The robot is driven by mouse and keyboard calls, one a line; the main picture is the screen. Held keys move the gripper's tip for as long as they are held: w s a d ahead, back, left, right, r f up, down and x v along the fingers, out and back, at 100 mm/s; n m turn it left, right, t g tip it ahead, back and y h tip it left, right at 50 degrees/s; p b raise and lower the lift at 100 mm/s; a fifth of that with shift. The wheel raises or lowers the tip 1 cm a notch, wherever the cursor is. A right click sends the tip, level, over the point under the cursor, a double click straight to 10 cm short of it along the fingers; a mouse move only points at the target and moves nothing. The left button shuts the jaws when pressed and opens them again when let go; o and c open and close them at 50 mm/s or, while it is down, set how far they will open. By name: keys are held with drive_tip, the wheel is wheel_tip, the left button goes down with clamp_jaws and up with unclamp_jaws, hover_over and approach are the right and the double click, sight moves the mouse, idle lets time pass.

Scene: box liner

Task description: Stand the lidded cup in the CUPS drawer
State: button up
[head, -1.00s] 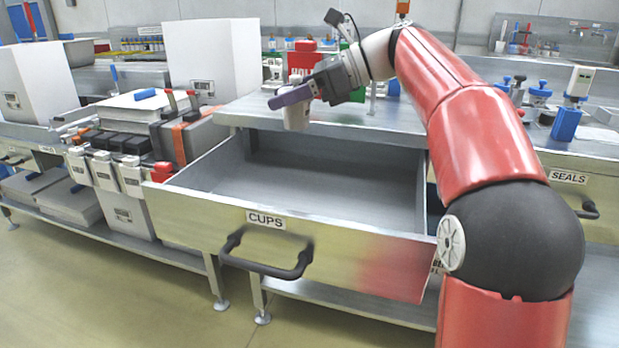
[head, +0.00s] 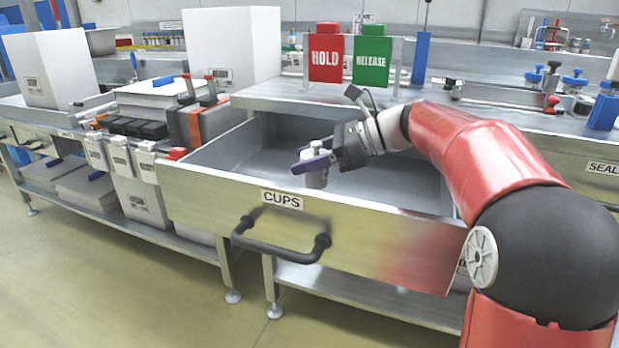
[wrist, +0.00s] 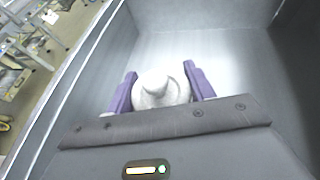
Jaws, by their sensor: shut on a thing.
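The CUPS drawer (head: 330,220) is pulled open below the bench top. Its front carries the CUPS label (head: 282,200) and a black handle. The lidded cup (head: 315,172) is pale grey-white and looks upright, over the drawer's inside close behind the front panel. My gripper (head: 314,160) has purple fingers shut around it near the top. In the wrist view the cup's knobbed lid (wrist: 158,88) lies between both fingers, with the drawer's grey floor and walls around it. The front panel hides the cup's base, so I cannot tell whether it touches the drawer floor.
A grey-and-orange case (head: 200,125) and several white bins stand left of the drawer. The rest of the drawer looks empty. A SEALS drawer (head: 600,165) is at right.

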sight(305, 176)
drive_tip(key=shift+f+b, duration=0.3)
drive_tip(key=shift+f, duration=1.55)
drive_tip(key=shift+f, duration=0.1)
drive_tip(key=o, duration=1)
drive_tip(key=shift+d+r, duration=0.15)
drive_tip(key=shift+r, duration=0.05)
drive_tip(key=p+v, duration=0.1)
drive_tip(key=v, duration=1)
drive_tip(key=shift+d+r, duration=0.15)
drive_tip(key=shift+d, duration=0.15)
